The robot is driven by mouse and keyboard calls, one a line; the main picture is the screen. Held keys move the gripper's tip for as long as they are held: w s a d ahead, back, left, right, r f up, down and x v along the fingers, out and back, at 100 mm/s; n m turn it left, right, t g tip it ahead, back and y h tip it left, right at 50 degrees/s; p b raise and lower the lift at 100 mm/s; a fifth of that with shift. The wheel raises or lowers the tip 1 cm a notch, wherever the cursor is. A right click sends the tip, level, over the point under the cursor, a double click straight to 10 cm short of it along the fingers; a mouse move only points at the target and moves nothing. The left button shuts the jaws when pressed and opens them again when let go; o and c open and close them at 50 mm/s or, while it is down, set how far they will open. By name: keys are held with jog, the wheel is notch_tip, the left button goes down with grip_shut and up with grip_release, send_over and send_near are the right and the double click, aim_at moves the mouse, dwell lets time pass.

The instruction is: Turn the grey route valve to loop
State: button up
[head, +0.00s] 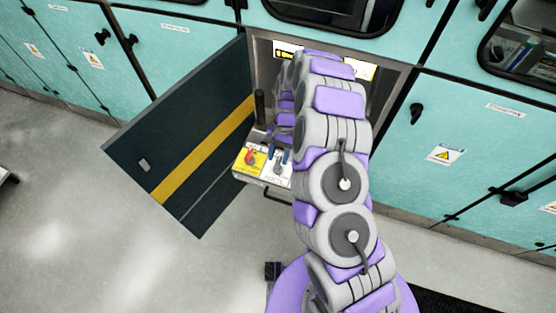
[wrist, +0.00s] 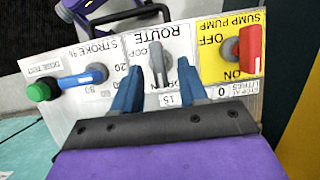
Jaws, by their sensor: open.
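The grey route valve (wrist: 158,66) is on a white panel under the word ROUTE, which appears upside down in the wrist view. My gripper (wrist: 157,70) is open, with one blue finger on each side of the handle and a visible gap on both sides. In the head view my gripper (head: 278,155) is over the panel in the open cabinet, and my arm hides part of the cabinet.
Beside the route valve are a red sump pump handle (wrist: 251,49) on a yellow plate, a blue stroke handle (wrist: 82,77) and a green dose test knob (wrist: 38,91). The dark cabinet door (head: 185,150) stands open at left. Grey floor (head: 90,220) is clear.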

jog(key=shift+x, duration=0.95)
grip_shut()
